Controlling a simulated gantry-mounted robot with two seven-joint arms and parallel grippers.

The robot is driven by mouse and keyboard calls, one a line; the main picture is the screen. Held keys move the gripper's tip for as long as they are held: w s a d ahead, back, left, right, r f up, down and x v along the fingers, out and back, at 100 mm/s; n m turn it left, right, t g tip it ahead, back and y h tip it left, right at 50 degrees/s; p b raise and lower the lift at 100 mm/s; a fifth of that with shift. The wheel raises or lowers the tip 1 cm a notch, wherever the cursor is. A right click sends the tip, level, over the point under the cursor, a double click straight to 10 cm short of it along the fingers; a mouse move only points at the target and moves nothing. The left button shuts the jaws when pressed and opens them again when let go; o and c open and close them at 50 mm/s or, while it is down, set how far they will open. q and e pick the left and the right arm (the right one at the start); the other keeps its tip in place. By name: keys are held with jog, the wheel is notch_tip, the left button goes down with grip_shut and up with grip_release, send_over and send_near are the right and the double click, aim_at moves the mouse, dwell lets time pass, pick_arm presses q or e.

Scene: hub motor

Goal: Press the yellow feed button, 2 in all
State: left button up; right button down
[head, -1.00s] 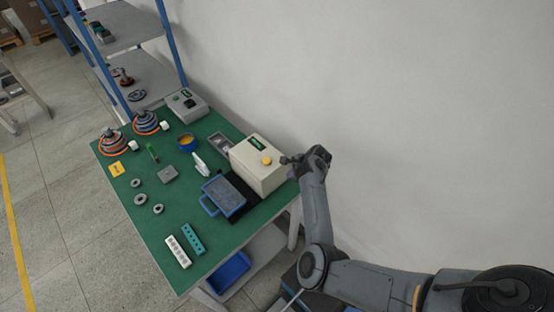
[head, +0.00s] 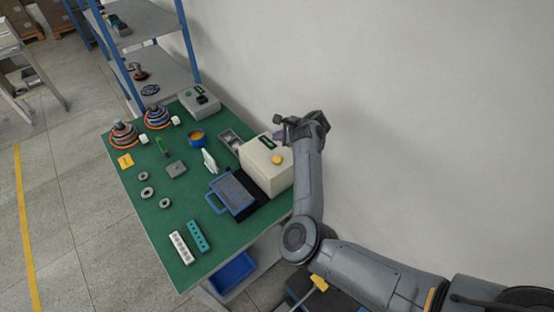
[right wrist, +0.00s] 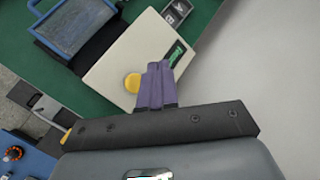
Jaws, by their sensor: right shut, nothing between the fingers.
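The yellow feed button (head: 276,160) is a round cap on the top of a cream box (head: 256,168) at the right end of the green table. In the right wrist view the button (right wrist: 131,83) shows just left of my finger tips, on the cream box (right wrist: 120,58). My right gripper (head: 279,130) is over the far side of the box. Its purple fingers (right wrist: 159,72) are shut and empty, and they partly cover the view of the green display (right wrist: 176,53). They look apart from the button; their height is hard to judge. My left gripper is out of view.
A blue-handled tray (head: 232,194) lies on a black base in front of the box. Wound motor parts (head: 124,135), a grey control box (head: 199,102) and small rings stand farther left on the green mat (head: 160,222). A plain wall is behind.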

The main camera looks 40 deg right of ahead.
jog(key=shift+f, duration=0.2)
jog(key=b, duration=0.6)
send_over(279, 160)
notch_tip(279, 160, down, 7)
jog(key=shift+a+r, duration=0.1)
jog(key=shift+r, duration=0.1)
jog(key=shift+f+b, duration=0.65)
jog(key=shift+f, duration=0.3)
dwell(0.6)
jog(key=shift+f, duration=0.4)
jog(key=shift+f+b, duration=0.2)
jog(key=shift+b, duration=0.15)
dwell(0.6)
